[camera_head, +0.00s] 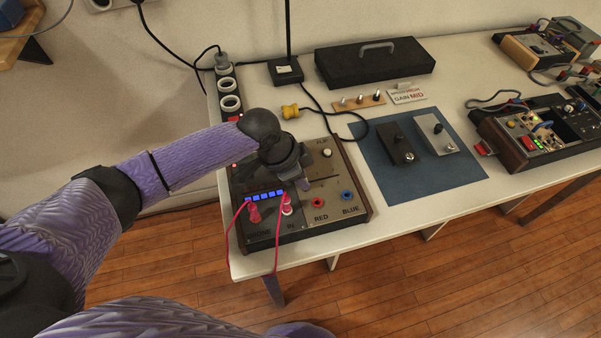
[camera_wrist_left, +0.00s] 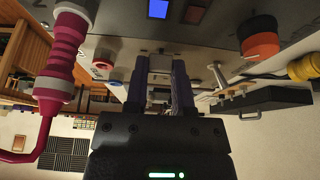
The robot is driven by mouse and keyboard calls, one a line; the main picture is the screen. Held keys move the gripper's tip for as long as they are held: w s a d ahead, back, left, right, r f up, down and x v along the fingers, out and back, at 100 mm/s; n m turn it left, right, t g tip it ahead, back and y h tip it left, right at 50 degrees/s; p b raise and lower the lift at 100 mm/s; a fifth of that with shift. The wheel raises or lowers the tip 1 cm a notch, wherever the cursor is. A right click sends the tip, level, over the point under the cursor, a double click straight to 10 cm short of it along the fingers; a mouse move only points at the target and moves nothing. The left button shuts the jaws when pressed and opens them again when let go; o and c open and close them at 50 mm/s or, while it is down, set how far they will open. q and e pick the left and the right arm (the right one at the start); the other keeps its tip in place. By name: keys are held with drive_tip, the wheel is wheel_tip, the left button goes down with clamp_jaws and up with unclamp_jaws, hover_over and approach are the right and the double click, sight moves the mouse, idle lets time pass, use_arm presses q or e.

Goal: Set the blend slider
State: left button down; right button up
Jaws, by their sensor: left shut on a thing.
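The control box (camera_head: 350,208) with wood sides stands at the table's front left. Its face has a dark slider slot (camera_head: 323,183), red and blue jacks marked RED and BLUE, and a row of lit blue segments (camera_head: 264,196). My left gripper (camera_head: 303,183) is down at the panel by the left end of this slot. In the left wrist view its two fingers (camera_wrist_left: 160,72) reach the panel, shut on a small part there. My right gripper is not in view.
Red plugs (camera_head: 254,212) with leads stand in the box's front left, close to my arm. A blue mat (camera_head: 375,178) with two small devices lies to the right.

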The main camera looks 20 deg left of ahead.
sight(341, 174)
use_arm(q)
drive_tip(key=w+d, duration=0.1)
drive_tip(key=d, duration=0.1)
drive_tip(key=w+d+b, duration=0.1)
drive_tip(key=d, duration=0.1)
drive_tip(key=w+d, duration=0.2)
drive_tip(key=shift+c, duration=2.2)
unclamp_jaws()
drive_tip(key=shift+w+d, duration=0.1)
drive_tip(key=shift+r, duration=0.1)
